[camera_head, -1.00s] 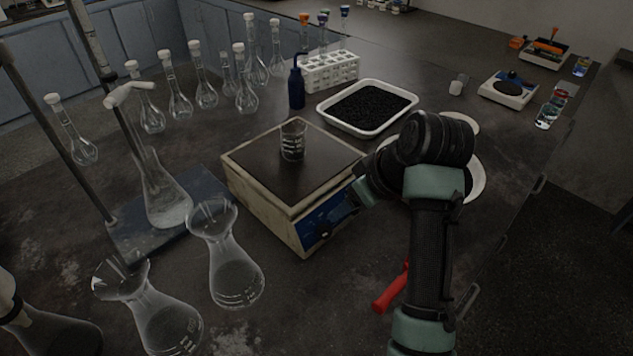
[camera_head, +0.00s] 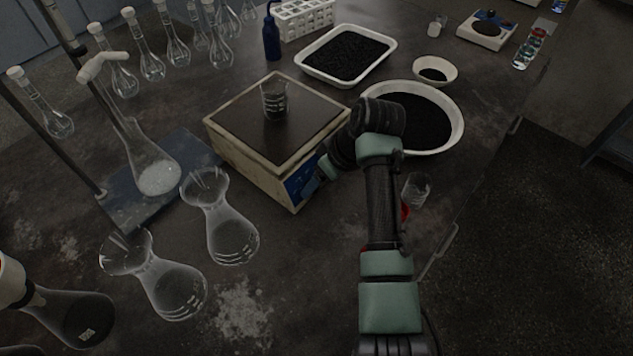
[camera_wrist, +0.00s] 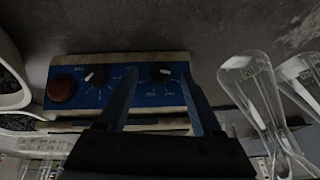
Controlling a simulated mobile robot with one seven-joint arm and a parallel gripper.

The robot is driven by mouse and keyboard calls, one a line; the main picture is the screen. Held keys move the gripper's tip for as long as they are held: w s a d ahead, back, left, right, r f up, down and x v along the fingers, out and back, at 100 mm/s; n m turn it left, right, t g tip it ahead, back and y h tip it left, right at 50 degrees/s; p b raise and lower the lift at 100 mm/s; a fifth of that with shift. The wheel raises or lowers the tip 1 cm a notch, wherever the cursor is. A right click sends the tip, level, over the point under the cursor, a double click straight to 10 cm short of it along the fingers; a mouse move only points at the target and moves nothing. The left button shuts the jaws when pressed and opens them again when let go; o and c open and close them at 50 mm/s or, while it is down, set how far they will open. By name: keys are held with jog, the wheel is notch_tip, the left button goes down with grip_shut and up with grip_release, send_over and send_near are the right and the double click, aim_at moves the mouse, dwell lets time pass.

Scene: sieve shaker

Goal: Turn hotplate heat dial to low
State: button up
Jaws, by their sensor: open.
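The hotplate (camera_head: 240,125) is a pale box with a dark top and a blue front panel (camera_head: 297,186). A small glass beaker (camera_head: 274,100) with dark contents stands on its top. In the wrist view, the panel (camera_wrist: 120,96) carries a red round button (camera_wrist: 62,89) and two black dials with white marks: one nearer the button (camera_wrist: 96,76) and one farther right (camera_wrist: 160,73). The dial labels are too small to read. My gripper (camera_wrist: 160,77) is open, its fingers on either side of the right dial; contact is unclear. In the head view, my gripper (camera_head: 313,186) is at the panel.
Glass flasks (camera_head: 228,225) stand left of the hotplate. A large white bowl of black granules (camera_head: 455,120) and a white tray (camera_head: 383,68) stand behind and right. A clear glass (camera_head: 416,188) stands beside my arm. The table's right edge is close by.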

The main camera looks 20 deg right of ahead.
jog(key=shift+x, duration=1.05)
grip_shut()
